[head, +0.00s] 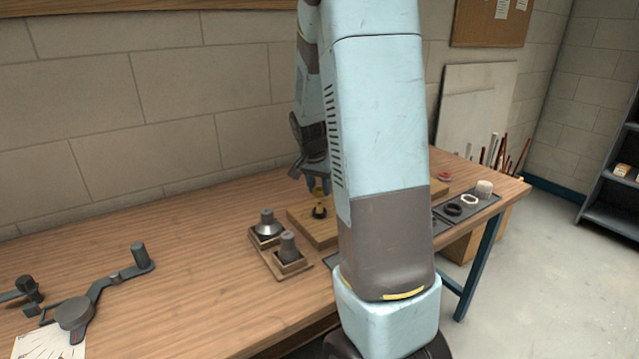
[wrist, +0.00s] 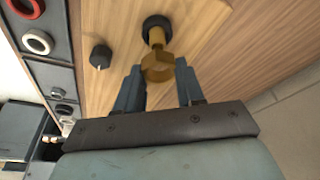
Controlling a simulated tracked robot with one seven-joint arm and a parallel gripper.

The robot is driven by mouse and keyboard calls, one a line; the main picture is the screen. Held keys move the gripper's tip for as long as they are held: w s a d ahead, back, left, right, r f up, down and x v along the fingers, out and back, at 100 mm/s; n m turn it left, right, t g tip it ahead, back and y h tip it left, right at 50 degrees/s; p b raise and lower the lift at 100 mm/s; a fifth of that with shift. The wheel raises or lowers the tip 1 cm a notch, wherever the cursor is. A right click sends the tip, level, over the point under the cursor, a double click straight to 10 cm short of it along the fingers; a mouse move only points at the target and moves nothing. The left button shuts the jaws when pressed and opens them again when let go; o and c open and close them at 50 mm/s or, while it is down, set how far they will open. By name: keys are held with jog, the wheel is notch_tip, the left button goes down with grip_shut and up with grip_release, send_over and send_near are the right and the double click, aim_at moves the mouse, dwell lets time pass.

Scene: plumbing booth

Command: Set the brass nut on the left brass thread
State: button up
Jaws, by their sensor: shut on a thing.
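The brass nut (wrist: 157,67) is between the two blue fingers of my gripper (wrist: 156,72) in the wrist view, and the gripper is shut on it. In the head view my gripper (head: 318,184) points down over the wooden board. A brass thread (wrist: 156,38) with a black collar (wrist: 154,23) stands on the board, in line with the nut. In the head view the black collar (head: 319,212) sits directly below the gripper. I cannot tell whether nut and thread touch. My arm hides the board's right part in the head view.
A dark fitting (wrist: 101,56) stands on the board (wrist: 200,25) beside the thread. A tray (wrist: 47,72) holds a red ring (wrist: 25,7) and a white ring (wrist: 38,42). Two grey fittings in a wooden holder (head: 291,268) stand left of the board. A grey wrench-like tool (head: 97,290) lies farther left.

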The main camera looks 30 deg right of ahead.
aim_at(320, 203)
jog(key=shift+f, duration=2.05)
jog(key=shift+f, duration=0.1)
jog(key=shift+w+f+m+g, duration=0.1)
jog(key=shift+m+g, duration=0.2)
jog(key=shift+m, duration=0.9)
jog(key=m, duration=0.3)
jog(key=shift+g+h, duration=0.3)
jog(key=shift+g, duration=0.1)
jog(key=o, duration=1.1)
jog(key=shift+o, duration=0.6)
